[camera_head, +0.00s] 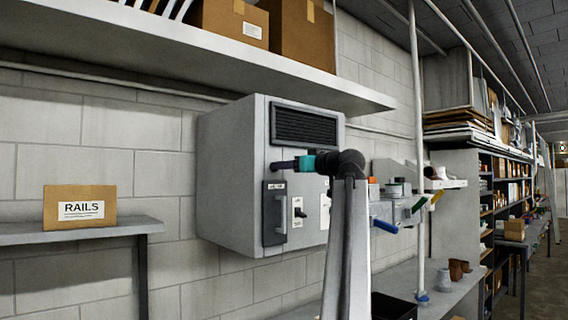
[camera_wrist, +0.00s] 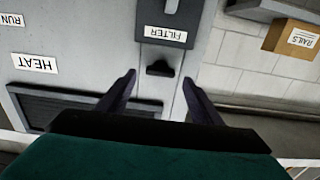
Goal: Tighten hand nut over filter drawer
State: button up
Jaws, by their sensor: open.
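The hand nut (camera_wrist: 160,68) is a small dark winged knob on the grey cabinet face, just beside the filter drawer's edge in the upside-down wrist view. The filter drawer (camera_wrist: 165,22) is a dark panel labelled FILTER with a pale handle; it also shows low on the cabinet front in the head view (camera_head: 275,213). My gripper (camera_wrist: 158,77) is open, with one dark finger on each side of the nut in the picture; contact cannot be told. In the head view my gripper (camera_head: 283,165) is at the cabinet front above the drawer, and the nut cannot be made out.
The grey wall cabinet (camera_head: 228,175) has a dark grille (camera_head: 303,126) above my gripper and a switch plate (camera_head: 297,212) right of the drawer. A shelf (camera_head: 190,58) with cartons hangs overhead. A RAILS box (camera_head: 80,207) sits on a left shelf.

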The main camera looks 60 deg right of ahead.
jog(key=shift+p+x, duration=0.3)
jog(key=shift+x, duration=0.9)
jog(key=c, duration=1.1)
